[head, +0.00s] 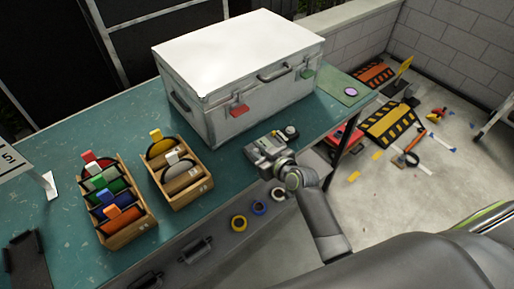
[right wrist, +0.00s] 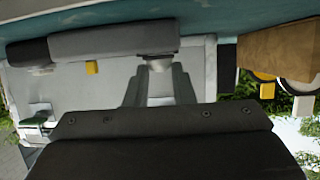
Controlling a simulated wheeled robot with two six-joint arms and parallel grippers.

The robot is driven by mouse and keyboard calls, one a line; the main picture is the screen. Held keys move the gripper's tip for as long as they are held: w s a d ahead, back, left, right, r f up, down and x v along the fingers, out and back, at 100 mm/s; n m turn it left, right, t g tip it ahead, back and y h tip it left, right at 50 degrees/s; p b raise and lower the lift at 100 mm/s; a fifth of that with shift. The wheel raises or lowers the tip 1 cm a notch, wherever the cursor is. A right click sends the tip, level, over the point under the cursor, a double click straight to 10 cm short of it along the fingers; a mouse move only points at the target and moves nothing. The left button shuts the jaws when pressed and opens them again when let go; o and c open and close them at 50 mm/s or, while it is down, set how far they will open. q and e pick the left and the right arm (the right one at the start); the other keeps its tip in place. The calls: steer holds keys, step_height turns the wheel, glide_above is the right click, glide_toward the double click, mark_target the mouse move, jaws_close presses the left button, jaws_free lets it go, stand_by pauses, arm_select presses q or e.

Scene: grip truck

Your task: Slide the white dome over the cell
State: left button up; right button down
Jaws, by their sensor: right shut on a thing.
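A grey meter-like device (head: 262,150) lies on the teal table near its front edge, in front of the metal case. At its far right end is a dark round part with a pale top (head: 291,131), which looks like the cell. My right gripper (head: 284,163) is at the near side of the device. In the right wrist view, the gripper (right wrist: 159,82) is shut on a small whitish piece, apparently the white dome (right wrist: 158,63), at one end of the grey body (right wrist: 115,40). The fingers partly hide the dome. My left gripper is out of view.
A large white-topped metal case (head: 235,60) stands just behind the device. Wooden racks (head: 130,228) with coloured items stand to the left. Tape rolls (head: 239,223) hang along the front edge. The teal table (head: 70,150) has free room at left.

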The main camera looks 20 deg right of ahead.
steer(key=c, duration=1.2)
jaws_free()
steer(key=shift+w, duration=0.1)
steer(key=shift+c, duration=0.2)
steer(key=b+v, duration=0.2)
steer(key=v, duration=1.5)
steer(key=shift+s, duration=0.3)
